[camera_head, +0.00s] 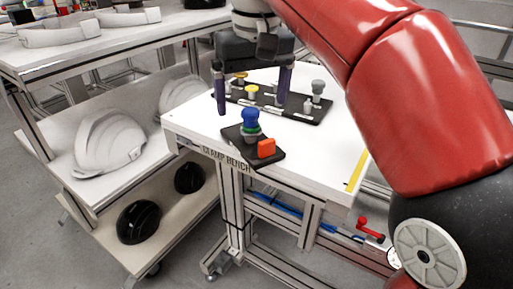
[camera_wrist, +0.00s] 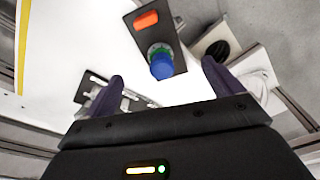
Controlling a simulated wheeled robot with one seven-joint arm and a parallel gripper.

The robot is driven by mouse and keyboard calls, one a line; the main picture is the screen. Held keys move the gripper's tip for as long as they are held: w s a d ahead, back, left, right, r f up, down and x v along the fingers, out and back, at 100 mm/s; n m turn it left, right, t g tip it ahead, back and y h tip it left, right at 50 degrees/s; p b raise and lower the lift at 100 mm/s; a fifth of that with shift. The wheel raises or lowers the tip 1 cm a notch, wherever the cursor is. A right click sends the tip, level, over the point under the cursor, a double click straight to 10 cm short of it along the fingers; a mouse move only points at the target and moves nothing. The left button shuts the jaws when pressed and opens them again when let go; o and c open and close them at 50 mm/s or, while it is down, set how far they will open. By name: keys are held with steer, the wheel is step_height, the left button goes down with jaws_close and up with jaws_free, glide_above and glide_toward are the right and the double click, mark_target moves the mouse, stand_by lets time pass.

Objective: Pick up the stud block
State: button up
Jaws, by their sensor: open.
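A small dark plate (camera_head: 272,156) lies at the front corner of the white bench top. On it stand a blue-topped stud (camera_head: 250,117) with a green ring and grey base, and an orange block (camera_head: 266,148). In the wrist view the blue stud (camera_wrist: 161,68) appears between my fingertips, with the orange block (camera_wrist: 146,20) beyond it. I cannot tell which part is called the stud block. My gripper (camera_head: 252,107) is open, its purple fingers apart and pointing down above the bench. Nothing is held.
A longer black plate (camera_head: 302,113) with yellow-topped and grey studs lies behind on the bench (camera_head: 331,151). A shelf rack on the left holds white helmet shells (camera_head: 108,143) and black ones (camera_head: 138,222). The bench's right part is clear, marked by a yellow strip (camera_head: 357,171).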

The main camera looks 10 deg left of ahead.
mark_target(250, 128)
steer(key=shift+a+f, duration=0.1)
steer(key=shift+f, duration=0.15)
steer(key=f, duration=0.2)
steer(key=f+b, duration=0.1)
steer(key=f, duration=0.2)
steer(key=w+f+b, duration=0.1)
steer(key=f, duration=0.1)
steer(key=shift+a+f, duration=0.15)
steer(key=shift+a, duration=0.2)
jaws_close()
